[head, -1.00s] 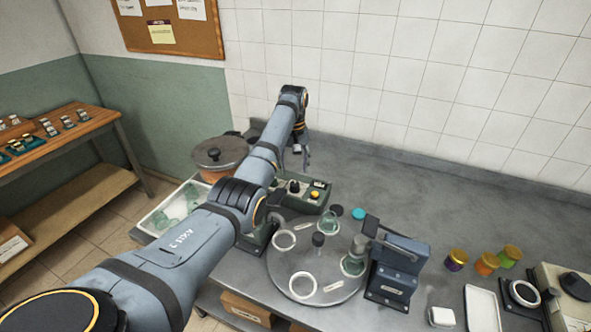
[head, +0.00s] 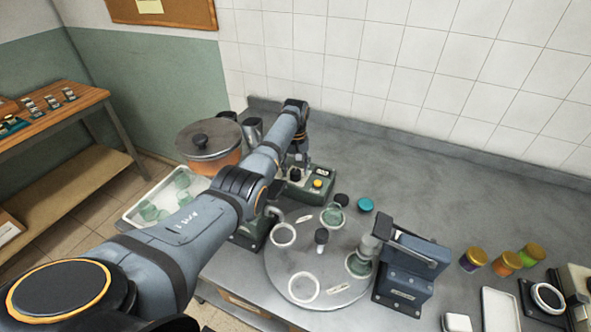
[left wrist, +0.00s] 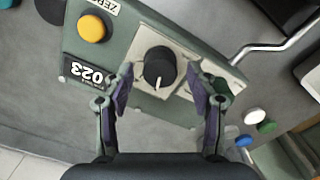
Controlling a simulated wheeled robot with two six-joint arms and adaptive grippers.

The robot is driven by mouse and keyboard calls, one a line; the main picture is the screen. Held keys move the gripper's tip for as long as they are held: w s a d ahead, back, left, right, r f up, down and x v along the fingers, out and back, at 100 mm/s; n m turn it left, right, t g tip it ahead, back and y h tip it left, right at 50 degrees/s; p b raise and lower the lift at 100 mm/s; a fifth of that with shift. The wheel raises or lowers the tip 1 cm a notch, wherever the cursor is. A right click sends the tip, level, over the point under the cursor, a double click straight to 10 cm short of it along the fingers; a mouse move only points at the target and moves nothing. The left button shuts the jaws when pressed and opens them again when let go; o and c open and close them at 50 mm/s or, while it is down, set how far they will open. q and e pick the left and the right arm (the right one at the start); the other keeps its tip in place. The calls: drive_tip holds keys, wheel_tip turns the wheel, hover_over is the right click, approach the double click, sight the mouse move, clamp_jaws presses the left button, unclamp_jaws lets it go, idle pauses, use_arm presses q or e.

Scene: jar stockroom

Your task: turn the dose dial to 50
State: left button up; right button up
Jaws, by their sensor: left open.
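The dose dial (left wrist: 160,66) is a black round knob with a white pointer mark on a pale plate of a green box (head: 324,196). The display (left wrist: 88,75) on that box reads 023, upside down in the left wrist view. A yellow button (left wrist: 92,28) sits beside it. My left gripper (left wrist: 164,84) is open, pointing down at the box. In that view its two fingers lie on either side of the dial, with gaps on both sides; neither appears to touch it. In the head view my arm partly hides the box. My right gripper is not in view.
A round grey turntable (head: 282,266) with white rings and jars stands in front of the box. A blue press (head: 410,270) is to its right. A lidded copper pot (head: 225,160) and a white tray of green jars (head: 150,198) are on the left.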

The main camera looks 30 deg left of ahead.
use_arm(q)
drive_tip(key=shift+f, duration=0.4)
drive_tip(key=shift+s+d+f, duration=0.1)
drive_tip(key=shift+f, duration=0.2)
drive_tip(key=c, duration=1.2)
drive_tip(key=shift+o, duration=0.2)
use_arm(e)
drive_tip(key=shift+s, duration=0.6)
